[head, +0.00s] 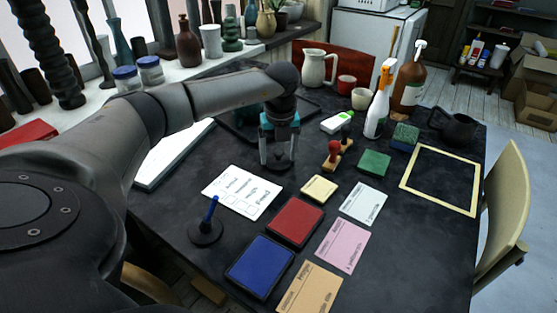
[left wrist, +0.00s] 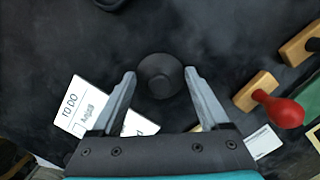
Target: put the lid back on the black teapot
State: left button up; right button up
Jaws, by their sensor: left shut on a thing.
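The black teapot (head: 458,130) stands at the right rear of the dark table, near the wooden frame; its top is too small and dark to make out well. My left gripper (head: 279,158) is low over the middle of the table, pointing down. It is shut on a small round black lid (head: 281,165). In the left wrist view the lid (left wrist: 160,73) sits between the two fingertips (left wrist: 160,80). I cannot tell whether the lid touches the table. The teapot is well to the right of the gripper. My right gripper is not in view.
A pale frame (head: 410,180) lies in front of the teapot. Ink pads (head: 260,266) and cards (head: 342,246) cover the front. A chair (head: 505,205) is at right.

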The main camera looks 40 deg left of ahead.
pick_arm(q)
jog(key=shift+r, duration=0.15)
jog(key=shift+r, duration=0.15)
jog(key=shift+r+p, duration=0.4)
jog(key=shift+r, duration=0.3)
notch_tip(320, 180, up, 8)
jog(key=p, duration=0.2)
jog(key=shift+r+p, duration=0.2)
jog(key=shift+p, duration=0.15)
notch_tip(320, 180, up, 8)
jog(key=p, duration=0.2)
send_over(278, 152)
jog(key=shift+r+p, duration=0.4)
jog(key=shift+r, duration=0.45)
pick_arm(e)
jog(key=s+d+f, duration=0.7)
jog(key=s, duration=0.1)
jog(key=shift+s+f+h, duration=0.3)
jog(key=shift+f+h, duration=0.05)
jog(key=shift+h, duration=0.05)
